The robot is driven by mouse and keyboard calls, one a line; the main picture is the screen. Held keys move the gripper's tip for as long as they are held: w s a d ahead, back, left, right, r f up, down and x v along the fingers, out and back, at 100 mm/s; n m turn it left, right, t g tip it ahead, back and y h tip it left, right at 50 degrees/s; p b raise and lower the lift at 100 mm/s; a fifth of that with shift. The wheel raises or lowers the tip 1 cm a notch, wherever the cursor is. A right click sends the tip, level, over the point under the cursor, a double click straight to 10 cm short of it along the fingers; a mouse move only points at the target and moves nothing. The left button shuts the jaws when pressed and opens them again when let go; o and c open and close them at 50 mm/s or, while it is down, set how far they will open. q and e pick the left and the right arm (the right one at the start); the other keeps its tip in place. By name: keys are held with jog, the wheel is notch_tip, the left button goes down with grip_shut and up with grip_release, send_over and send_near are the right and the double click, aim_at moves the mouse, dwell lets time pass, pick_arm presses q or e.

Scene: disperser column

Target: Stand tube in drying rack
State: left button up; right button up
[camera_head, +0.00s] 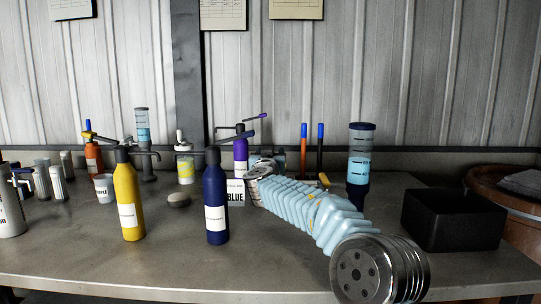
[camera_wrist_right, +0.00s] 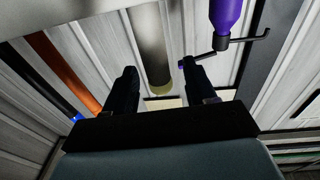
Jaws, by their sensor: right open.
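My right arm reaches from the lower right to the back of the table in the head view. Its gripper is largely hidden there behind my own wrist. In the right wrist view my right gripper (camera_wrist_right: 160,82) is open, fingers apart. A grey cylinder (camera_wrist_right: 153,45) with a yellowish end shows between the fingers, apart from both; I cannot tell if it is the tube. An orange rod (camera_head: 304,140) and a black rod (camera_head: 320,137), both blue-topped, stand upright behind my arm. Their lower ends are hidden, and no drying rack is clearly visible. My left gripper is not in view.
A purple bottle (camera_head: 240,157), a navy bottle (camera_head: 216,200) and a yellow bottle (camera_head: 128,200) stand left of my arm. A blue-filled dispenser (camera_head: 361,155) and a black bin (camera_head: 453,220) stand right. The front left tabletop is clear.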

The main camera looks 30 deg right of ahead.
jog(key=b+v, duration=0.6)
jog(key=v, duration=0.7)
jog(key=shift+s+a, duration=0.3)
dwell(0.3)
